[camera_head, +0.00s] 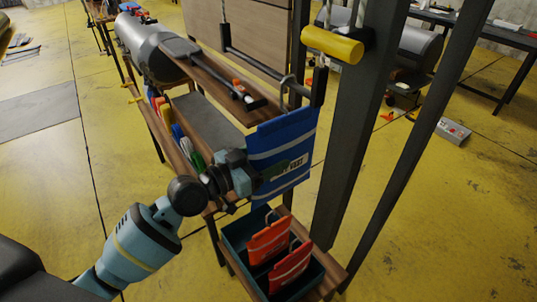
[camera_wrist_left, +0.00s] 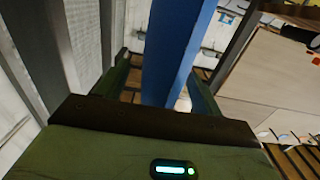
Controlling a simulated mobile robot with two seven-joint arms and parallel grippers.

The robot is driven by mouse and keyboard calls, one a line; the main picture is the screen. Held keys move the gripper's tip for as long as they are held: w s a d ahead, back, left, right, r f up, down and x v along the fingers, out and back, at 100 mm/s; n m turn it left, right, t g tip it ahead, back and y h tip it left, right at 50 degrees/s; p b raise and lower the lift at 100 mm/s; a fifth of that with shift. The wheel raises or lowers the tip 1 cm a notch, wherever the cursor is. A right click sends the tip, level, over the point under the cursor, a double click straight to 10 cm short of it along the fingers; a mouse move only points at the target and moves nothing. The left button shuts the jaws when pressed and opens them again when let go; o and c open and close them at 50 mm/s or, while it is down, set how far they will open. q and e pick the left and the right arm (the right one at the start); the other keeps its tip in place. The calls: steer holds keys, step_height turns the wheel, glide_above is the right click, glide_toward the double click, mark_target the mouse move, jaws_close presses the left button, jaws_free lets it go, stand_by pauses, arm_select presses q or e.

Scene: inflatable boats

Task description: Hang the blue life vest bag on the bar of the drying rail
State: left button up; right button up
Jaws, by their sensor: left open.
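The blue life vest bag (camera_head: 283,138), with pale bands and lettering, hangs upright just below the right end of the dark bar of the drying rail (camera_head: 262,68). A grey loop above the bag is at the bar; I cannot tell for sure whether it bears the bag. My left gripper (camera_head: 278,172) is at the bag's lower half, with a finger in front of its face. In the left wrist view the blue bag (camera_wrist_left: 175,50) stands edge-on between the open fingers of this gripper (camera_wrist_left: 163,75), with a gap on each side. My right gripper is out of view.
A dark crate (camera_head: 237,243) with orange bags (camera_head: 268,241) stands below the blue bag. A wooden shelf (camera_head: 215,75) with colourful items lies behind my arm. Dark posts (camera_head: 352,130) rise close on the right. A yellow cylinder (camera_head: 333,45) hangs above.

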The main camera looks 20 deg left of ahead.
arm_select(q)
steer(key=b+v, duration=0.1)
steer(key=v, duration=0.6)
steer(key=shift+s+a, duration=0.15)
steer(key=shift+s, duration=0.05)
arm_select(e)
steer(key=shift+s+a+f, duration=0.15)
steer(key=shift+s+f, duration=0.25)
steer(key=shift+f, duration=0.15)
